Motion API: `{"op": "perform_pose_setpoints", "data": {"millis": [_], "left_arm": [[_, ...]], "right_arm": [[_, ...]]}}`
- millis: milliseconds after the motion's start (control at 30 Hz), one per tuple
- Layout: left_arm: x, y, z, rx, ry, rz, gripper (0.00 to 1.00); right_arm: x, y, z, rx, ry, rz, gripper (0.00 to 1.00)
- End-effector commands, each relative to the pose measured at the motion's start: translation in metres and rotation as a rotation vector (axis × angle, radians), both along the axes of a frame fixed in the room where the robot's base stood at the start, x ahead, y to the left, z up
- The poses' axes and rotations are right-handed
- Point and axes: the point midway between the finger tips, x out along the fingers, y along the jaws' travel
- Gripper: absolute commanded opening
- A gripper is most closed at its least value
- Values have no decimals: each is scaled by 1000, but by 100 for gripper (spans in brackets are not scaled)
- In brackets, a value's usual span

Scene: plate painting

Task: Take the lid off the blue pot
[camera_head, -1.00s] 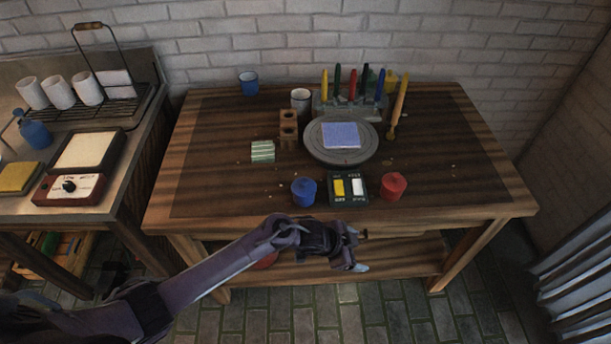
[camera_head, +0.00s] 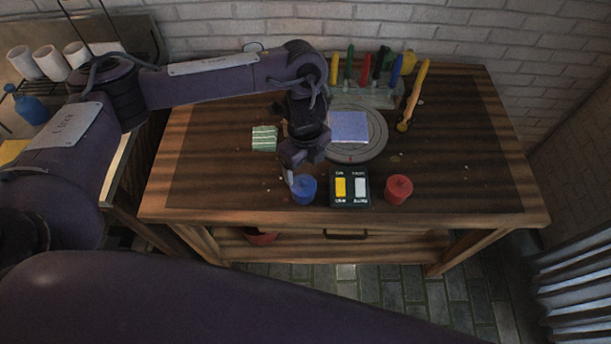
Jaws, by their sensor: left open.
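The blue pot (camera_head: 303,191) stands upright near the table's front edge, left of the switch box, with its knobbed blue lid on. My left gripper (camera_head: 297,176) is open and points down at the pot's upper left side from above and behind. One finger shows just left of the lid; the other is hard to make out. I cannot tell whether the fingers touch the lid. My right gripper is not in view.
A switch box (camera_head: 349,187) with yellow and white switches sits close right of the pot, then a red pot (camera_head: 398,189). Behind are a round wheel (camera_head: 374,143) with a blue tile (camera_head: 349,126), a striped green block (camera_head: 264,138) and a tool rack (camera_head: 372,97).

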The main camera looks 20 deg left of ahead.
Motion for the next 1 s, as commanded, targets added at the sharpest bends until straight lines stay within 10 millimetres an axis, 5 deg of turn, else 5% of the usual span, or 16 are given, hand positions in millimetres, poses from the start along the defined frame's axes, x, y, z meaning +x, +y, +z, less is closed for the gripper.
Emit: {"op": "perform_pose_setpoints", "data": {"millis": [200,533,767,1000], "left_arm": [[-3,1,-24,-3,3,2,78],[-4,3,-61,-4,0,2,78],[-4,3,-60,-3,-2,0,78],[-4,3,-60,-3,-2,0,47]], "right_arm": [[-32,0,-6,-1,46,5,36],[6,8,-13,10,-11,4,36],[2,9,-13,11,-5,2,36],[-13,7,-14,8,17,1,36]]}}
